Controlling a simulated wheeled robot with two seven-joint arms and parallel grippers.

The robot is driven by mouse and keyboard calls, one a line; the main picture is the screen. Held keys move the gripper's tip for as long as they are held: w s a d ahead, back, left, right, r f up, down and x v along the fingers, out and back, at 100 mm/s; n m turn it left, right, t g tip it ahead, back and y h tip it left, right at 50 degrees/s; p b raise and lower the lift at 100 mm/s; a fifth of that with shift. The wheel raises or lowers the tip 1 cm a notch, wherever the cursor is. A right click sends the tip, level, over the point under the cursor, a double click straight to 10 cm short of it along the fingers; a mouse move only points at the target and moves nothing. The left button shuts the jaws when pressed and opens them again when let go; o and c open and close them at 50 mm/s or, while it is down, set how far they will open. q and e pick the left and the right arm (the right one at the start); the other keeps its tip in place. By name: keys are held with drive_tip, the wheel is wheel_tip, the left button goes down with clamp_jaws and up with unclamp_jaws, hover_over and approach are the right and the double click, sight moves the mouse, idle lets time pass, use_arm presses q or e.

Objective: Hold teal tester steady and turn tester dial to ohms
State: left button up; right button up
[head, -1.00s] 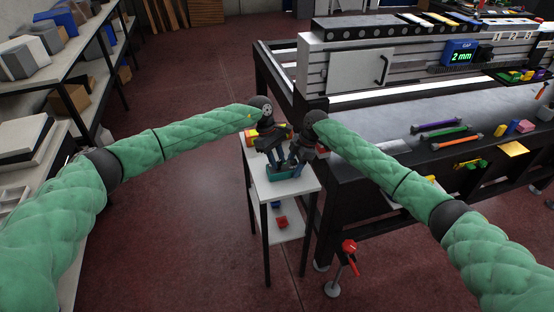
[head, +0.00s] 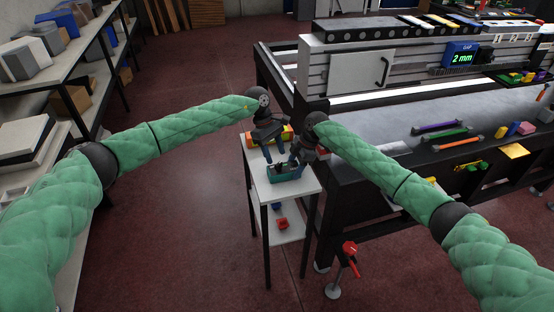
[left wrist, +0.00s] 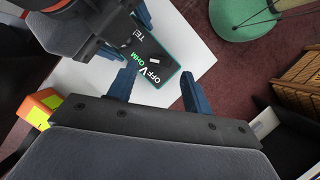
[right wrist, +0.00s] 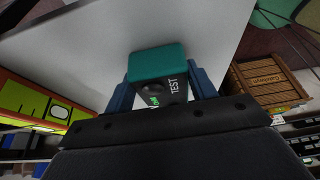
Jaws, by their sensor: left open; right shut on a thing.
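The teal tester (head: 285,174) is on the white top of the small side table. My right gripper (right wrist: 162,88) is shut on the tester, a finger on each side of its body. In the left wrist view the tester (left wrist: 168,88) has a dark face with OFF and V in white and OHM in green. A small white mark shows near the V; I cannot tell for sure where the dial points. My left gripper (left wrist: 157,90) is open and empty, above and apart from the tester, with its fingers towards the lettered end.
An orange and yellow-green case (head: 252,138) sits behind the tester on the side table (head: 304,189). Red and blue items lie on its lower shelf. A loaded shelf rack (head: 70,70) is at left.

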use_arm(q)
drive_tip(key=v, duration=0.8)
drive_tip(key=shift+r, duration=0.15)
drive_tip(key=shift+w, duration=0.1)
use_arm(e)
drive_tip(key=o, duration=1.2)
